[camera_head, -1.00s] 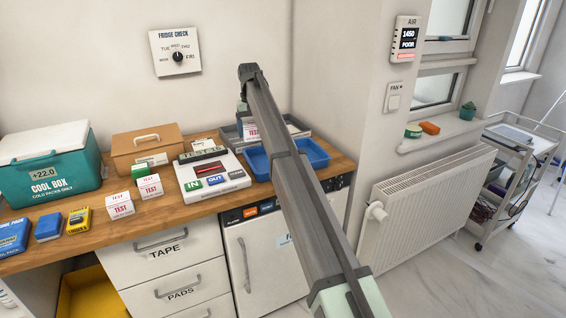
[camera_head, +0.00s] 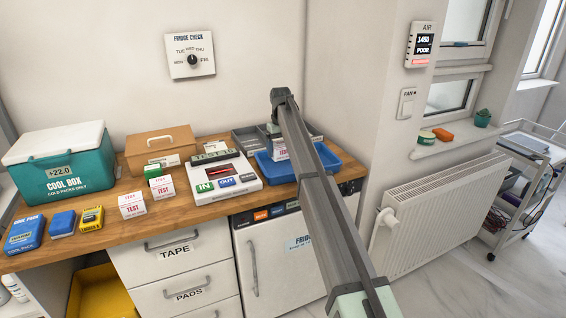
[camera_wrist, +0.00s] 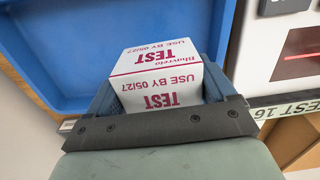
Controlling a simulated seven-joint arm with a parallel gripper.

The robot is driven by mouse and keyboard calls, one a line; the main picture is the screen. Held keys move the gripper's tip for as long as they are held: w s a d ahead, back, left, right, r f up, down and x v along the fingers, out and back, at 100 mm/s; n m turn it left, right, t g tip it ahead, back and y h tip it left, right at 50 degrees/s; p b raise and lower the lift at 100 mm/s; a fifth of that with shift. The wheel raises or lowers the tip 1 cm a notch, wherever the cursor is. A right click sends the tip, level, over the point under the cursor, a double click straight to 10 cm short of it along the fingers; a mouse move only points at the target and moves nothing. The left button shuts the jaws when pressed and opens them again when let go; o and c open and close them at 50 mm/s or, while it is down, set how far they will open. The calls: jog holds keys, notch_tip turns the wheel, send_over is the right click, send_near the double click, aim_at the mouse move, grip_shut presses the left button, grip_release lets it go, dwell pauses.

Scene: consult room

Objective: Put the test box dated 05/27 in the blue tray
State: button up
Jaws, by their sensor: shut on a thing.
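My gripper (camera_wrist: 158,95) is shut on a white test box (camera_wrist: 160,72) with red print. In the wrist view its label reads "USE BY 05/27", upside down. The held box also shows in the head view (camera_head: 280,151), partly hidden by my arm. The blue tray (camera_head: 341,164) stands on the wooden counter, right of the tester device. It fills the upper left of the wrist view (camera_wrist: 75,45), and its visible floor is bare. The box appears over the tray's left part; its height above the floor is unclear.
A grey tray (camera_head: 245,139) sits behind the blue tray. A brown case (camera_head: 160,147) and a cool box (camera_head: 62,170) stand further left.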

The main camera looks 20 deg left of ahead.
aim_at(281, 143)
jog(key=shift+f, duration=2.8)
jog(key=shift+f, duration=0.1)
jog(key=o, duration=0.9)
notch_tip(281, 143, up, 12)
jog(key=shift+r, duration=0.15)
